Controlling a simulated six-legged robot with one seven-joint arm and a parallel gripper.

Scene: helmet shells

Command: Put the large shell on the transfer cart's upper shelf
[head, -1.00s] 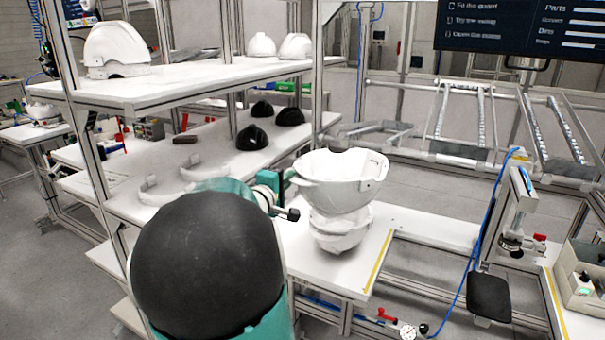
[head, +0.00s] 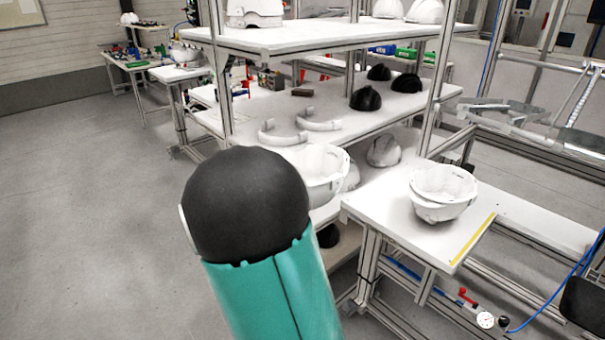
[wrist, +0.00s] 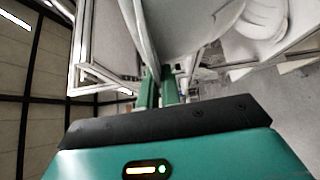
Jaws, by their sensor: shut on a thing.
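The large shell (head: 322,172) is a white, bowl-like helmet shell, open side up, beyond and partly behind my arm in the head view. In the wrist view the shell (wrist: 185,25) fills the upper middle, with its wall between the green fingers of my gripper (wrist: 160,88). My gripper is shut on it, and the shell is held in the air. In the head view my arm hides the gripper. I cannot tell which piece of furniture is the transfer cart.
More white shells (head: 442,190) sit nested on the white table (head: 400,225) at right. A rack at the back has an upper shelf (head: 300,38) with white shells and a lower shelf (head: 345,130) with black shells and curved white parts. The floor (head: 90,230) at left is clear.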

